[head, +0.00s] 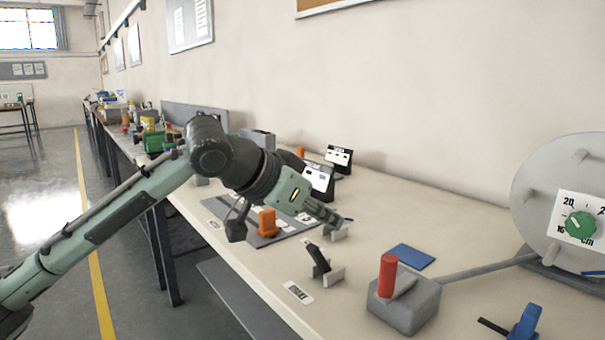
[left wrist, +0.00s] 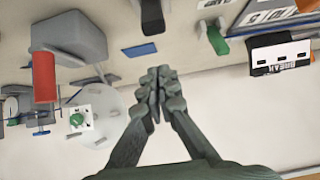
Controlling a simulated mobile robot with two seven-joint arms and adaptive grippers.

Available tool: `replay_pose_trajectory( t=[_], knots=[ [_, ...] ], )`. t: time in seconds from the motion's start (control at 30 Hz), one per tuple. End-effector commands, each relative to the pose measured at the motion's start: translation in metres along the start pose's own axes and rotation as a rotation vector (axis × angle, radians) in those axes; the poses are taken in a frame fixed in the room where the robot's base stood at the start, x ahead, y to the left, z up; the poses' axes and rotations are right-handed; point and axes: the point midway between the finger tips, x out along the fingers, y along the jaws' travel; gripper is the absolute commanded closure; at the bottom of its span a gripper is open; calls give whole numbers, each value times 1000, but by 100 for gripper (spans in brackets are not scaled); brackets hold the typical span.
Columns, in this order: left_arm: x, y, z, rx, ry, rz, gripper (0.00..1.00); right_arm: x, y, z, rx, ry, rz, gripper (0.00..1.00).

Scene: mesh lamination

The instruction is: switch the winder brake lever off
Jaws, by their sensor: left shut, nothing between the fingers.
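The black brake lever (head: 317,257) stands tilted in a small light bracket near the bench's front edge. A white label (head: 298,292) lies in front of it; its lettering looks like BRAKE. The lever's dark end also shows at the top of the left wrist view (left wrist: 151,16). My left gripper (head: 332,214) is shut and empty, above the bench, behind the lever in the head view and apart from it. In the left wrist view its closed fingers (left wrist: 155,95) point toward the lever. My right gripper is not in view.
A grey block with a red handle (head: 388,275) stands right of the lever, with a rod toward the large grey disc (head: 540,185). A blue pad (head: 410,257) lies behind it. A blue lever (head: 525,322) is at front right.

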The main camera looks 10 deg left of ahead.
Motion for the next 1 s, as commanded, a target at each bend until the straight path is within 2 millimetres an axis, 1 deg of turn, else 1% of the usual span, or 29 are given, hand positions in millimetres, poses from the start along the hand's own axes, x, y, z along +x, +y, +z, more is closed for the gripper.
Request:
replay_pose_trajectory(
  t=[0.03, 0.2, 0.3, 0.43, 0.6, 1.0],
  knots=[
    [-8, -2, -4, -1, 2, -2, 100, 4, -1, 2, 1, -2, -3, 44],
    [-50, -2, -4, 2, 2, -3, 100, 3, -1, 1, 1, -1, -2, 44],
    [-70, -2, -5, 1, 2, -3, 100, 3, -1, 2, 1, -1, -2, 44],
    [-88, -1, -6, 0, 1, -1, 100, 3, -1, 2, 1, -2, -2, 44],
    [-99, -1, -5, 0, -1, -1, 100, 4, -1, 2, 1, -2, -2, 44],
    [-100, -1, -6, 0, -1, 0, 100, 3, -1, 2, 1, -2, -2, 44]
  ],
)
